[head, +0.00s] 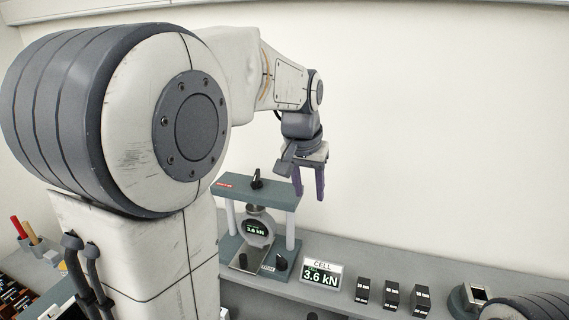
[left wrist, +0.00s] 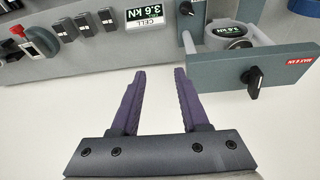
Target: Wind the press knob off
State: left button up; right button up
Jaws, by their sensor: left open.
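The press (head: 230,190) stands on the bench with a teal crosshead on two pale posts. A black knob (head: 257,179) sits on the crosshead; it also shows in the left wrist view (left wrist: 255,82). A second black knob (head: 281,263) is at the front right of the press base, partly seen in the left wrist view (left wrist: 187,8). My left gripper (head: 309,190) is open and empty, its purple fingers pointing down, right of the crosshead. In the left wrist view its fingers (left wrist: 160,75) are apart and touch neither knob. My right gripper is out of view.
A cell display (head: 321,275) reading 3.6 kN stands right of the press. Several small dark blocks (head: 392,295) stand farther right, before a grey fixture (head: 467,298). A round gauge (head: 256,230) sits between the posts. The wall space above the bench at right is clear.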

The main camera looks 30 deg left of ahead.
aim_at(256, 175)
pick_arm(q)
jog(key=a+r+n+y, duration=0.2)
jog(key=a+r+n, duration=0.3)
jog(key=a, duration=1)
jog(key=shift+m+t, duration=0.3)
jog(key=shift+m, duration=0.4)
jog(key=p+x, duration=0.1)
jog(key=x, duration=0.2)
jog(key=p+x, duration=0.1)
jog(key=x, duration=0.2)
jog(key=p+x, duration=0.1)
jog(key=x, duration=0.2)
jog(key=shift+w+a+f, duration=0.1)
jog(key=shift+w+a, duration=0.25)
jog(key=shift+c, duration=0.3)
grip_shut()
